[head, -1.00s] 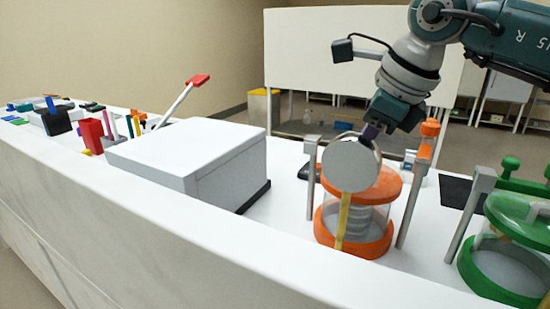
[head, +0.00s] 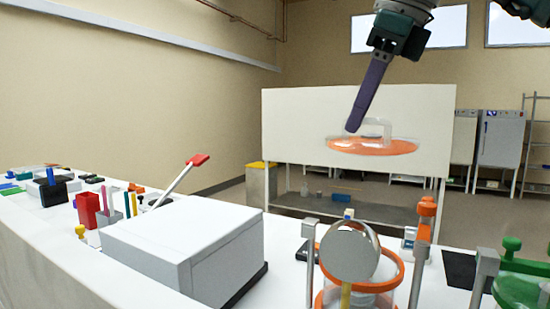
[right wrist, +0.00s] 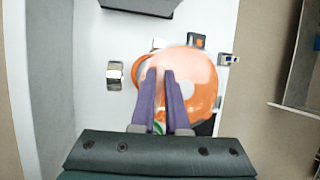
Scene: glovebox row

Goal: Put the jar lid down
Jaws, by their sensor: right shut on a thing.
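The jar lid (head: 372,147) is an orange disc with a pale handle on top, and it is held level in the air well above the bench. My right gripper (head: 354,126) is shut on the lid's handle. In the right wrist view its purple fingers (right wrist: 160,72) are over the lid (right wrist: 200,95), which hides part of the bench below. The clear jar (head: 390,292) with orange rims stands open on the bench below, partly behind a round silver disc (head: 348,257). My left gripper is not in view.
A green jar (head: 520,290) is at the right, near a dark mat (head: 461,269). Pens, a red cup (head: 88,209) and small items fill the far left.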

